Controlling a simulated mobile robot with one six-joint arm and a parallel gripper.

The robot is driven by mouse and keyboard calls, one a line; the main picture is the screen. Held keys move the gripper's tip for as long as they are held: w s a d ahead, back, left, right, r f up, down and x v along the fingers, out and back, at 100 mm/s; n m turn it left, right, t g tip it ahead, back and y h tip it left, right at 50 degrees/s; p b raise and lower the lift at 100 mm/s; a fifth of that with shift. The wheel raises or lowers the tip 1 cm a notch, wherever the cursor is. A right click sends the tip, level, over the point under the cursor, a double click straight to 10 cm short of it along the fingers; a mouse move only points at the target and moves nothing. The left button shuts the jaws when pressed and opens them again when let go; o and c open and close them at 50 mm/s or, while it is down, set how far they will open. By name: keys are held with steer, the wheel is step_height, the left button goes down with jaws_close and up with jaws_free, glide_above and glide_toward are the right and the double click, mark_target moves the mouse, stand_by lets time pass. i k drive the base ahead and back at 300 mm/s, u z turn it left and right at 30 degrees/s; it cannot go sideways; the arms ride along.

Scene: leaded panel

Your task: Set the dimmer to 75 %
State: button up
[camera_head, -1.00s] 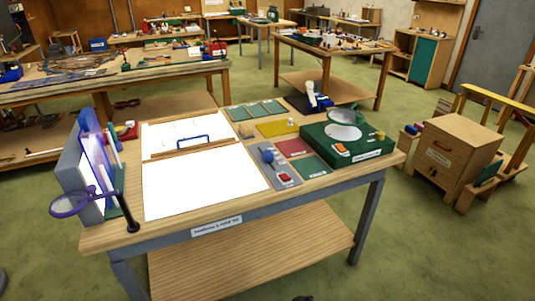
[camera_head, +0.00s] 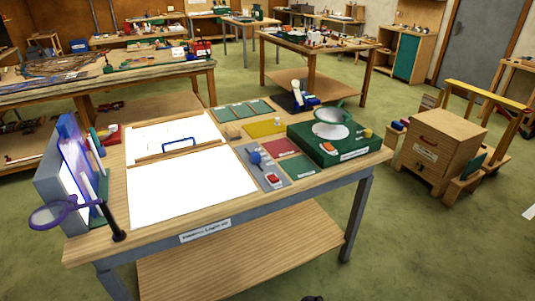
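A small grey control plate (camera_head: 278,179) lies on the wooden bench beside the white panel. It carries a round blue knob (camera_head: 255,157) and a red switch (camera_head: 273,179). The knob's setting and the plate's small markings are too small to read. The large white panel (camera_head: 190,187) to its left is bright. A green box (camera_head: 312,150) to the right has an orange-red switch (camera_head: 330,148) and a small yellow knob (camera_head: 367,133). Which knob is the dimmer cannot be read from here.
The bench (camera_head: 335,178) has a lower shelf (camera_head: 230,250). A purple-rimmed magnifier (camera_head: 52,216) and upright coloured glass panes (camera_head: 75,150) stand at its left end. A wooden drawer cabinet (camera_head: 440,150) stands to the right. Green floor (camera_head: 420,245) is clear in front and right.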

mark_target(255, 156)
steer(key=u, duration=0.75)
steer(key=k, duration=0.15)
steer(key=z, duration=2.75)
steer(key=k, duration=0.3)
steer(key=u, duration=3.55)
steer(key=i, duration=0.15)
steer(key=z, duration=1.45)
